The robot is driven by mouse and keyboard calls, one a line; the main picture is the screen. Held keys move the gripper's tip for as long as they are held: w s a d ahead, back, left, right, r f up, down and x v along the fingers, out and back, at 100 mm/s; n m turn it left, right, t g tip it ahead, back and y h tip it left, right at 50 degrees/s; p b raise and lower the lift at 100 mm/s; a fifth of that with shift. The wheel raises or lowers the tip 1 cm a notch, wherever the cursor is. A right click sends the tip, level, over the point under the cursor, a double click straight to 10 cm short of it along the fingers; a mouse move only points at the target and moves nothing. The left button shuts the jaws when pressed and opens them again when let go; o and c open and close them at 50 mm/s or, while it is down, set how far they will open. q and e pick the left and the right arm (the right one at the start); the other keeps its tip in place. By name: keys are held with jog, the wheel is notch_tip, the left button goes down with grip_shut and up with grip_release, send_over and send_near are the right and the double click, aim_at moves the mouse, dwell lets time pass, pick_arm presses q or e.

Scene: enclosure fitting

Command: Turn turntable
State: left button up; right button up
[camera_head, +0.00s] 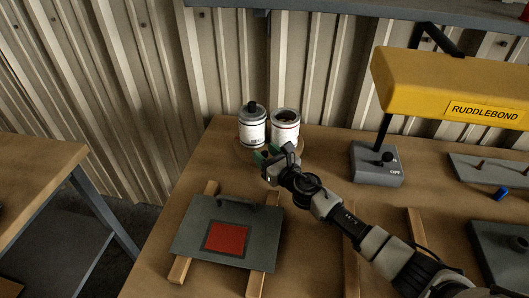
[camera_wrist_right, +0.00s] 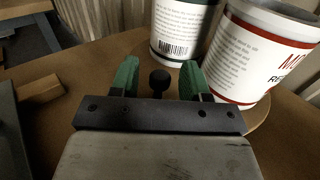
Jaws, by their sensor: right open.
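The turntable (camera_head: 299,148) is a round wooden disc near the back edge of the bench, and its rim also shows in the right wrist view (camera_wrist_right: 252,120). A white can with a dark top (camera_head: 252,127) and an open white can with red bands (camera_head: 285,128) stand on it. My right gripper (camera_head: 272,153) is at the turntable's front side. In the right wrist view its green fingers (camera_wrist_right: 160,80) are open, with a small black ball knob (camera_wrist_right: 159,84) between them and a gap on each side. My left gripper is not in view.
A grey plate with a red square (camera_head: 226,238) lies on wooden strips in front of the turntable. A yellow RUDDLEBOND lamp-like unit (camera_head: 440,88) with a grey switch base (camera_head: 376,166) stands to the right. A corrugated wall (camera_head: 330,75) is close behind.

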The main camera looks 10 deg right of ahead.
jog(key=shift+w+a, duration=0.15)
jog(key=shift+w, duration=0.25)
jog(key=shift+c, duration=0.4)
grip_shut()
jog(key=shift+a, duration=0.1)
